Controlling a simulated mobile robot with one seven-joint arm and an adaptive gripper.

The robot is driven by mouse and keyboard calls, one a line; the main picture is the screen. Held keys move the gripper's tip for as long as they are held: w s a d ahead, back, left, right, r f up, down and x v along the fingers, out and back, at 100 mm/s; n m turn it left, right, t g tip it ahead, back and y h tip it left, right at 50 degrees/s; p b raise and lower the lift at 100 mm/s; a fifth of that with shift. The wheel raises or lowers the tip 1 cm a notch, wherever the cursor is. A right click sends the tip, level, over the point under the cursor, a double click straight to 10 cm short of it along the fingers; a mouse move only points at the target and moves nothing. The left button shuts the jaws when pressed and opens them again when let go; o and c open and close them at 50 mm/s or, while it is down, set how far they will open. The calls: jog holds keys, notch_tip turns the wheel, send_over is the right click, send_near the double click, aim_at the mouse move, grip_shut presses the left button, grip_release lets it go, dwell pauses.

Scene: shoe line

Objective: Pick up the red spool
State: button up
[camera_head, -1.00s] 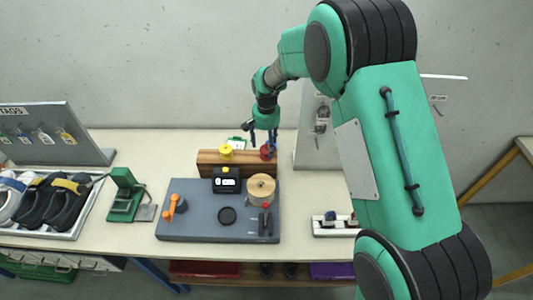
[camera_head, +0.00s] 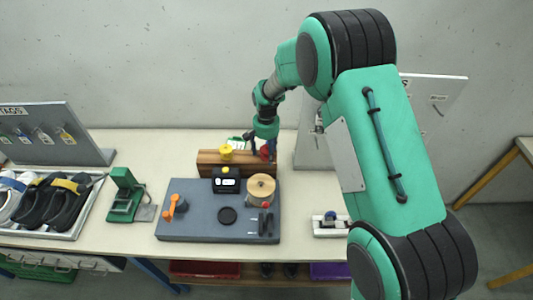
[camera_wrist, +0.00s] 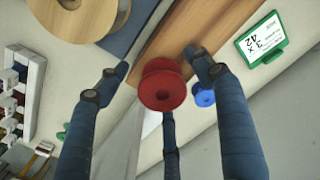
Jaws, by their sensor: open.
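The red spool (camera_wrist: 163,88) stands on a wooden rack near the middle of the wrist view. In the head view the red spool (camera_head: 265,153) shows at the right end of the wooden rack (camera_head: 208,160), partly covered by my gripper. My gripper (camera_wrist: 155,92) is open. Its blue fingers lie on either side of the red spool in the wrist view, with a third finger below it. I cannot tell whether any finger touches the spool. In the head view my gripper (camera_head: 260,148) is at the rack's right end.
A yellow spool (camera_head: 226,152) stands on the same rack to the left. A blue spool (camera_wrist: 204,95) lies close by a finger. A large wooden spool (camera_head: 261,186) and a black device (camera_head: 226,180) are in front, on a grey board (camera_head: 190,228). A green-framed card (camera_wrist: 262,40) lies behind.

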aim_at(267, 150)
dwell(0.4)
jog(key=c, duration=1.2)
jog(key=shift+r, duration=0.15)
jog(key=shift+r, duration=0.85)
jog(key=shift+s+r, duration=0.2)
jog(key=shift+r, duration=0.7)
jog(key=s+d, duration=0.2)
jog(key=s, duration=0.5)
jog(key=s+d+r, duration=0.1)
jog(key=s+d, duration=0.1)
jog(key=s, duration=0.6)
jog(key=shift+d+r, duration=0.15)
jog(key=shift+d, duration=0.15)
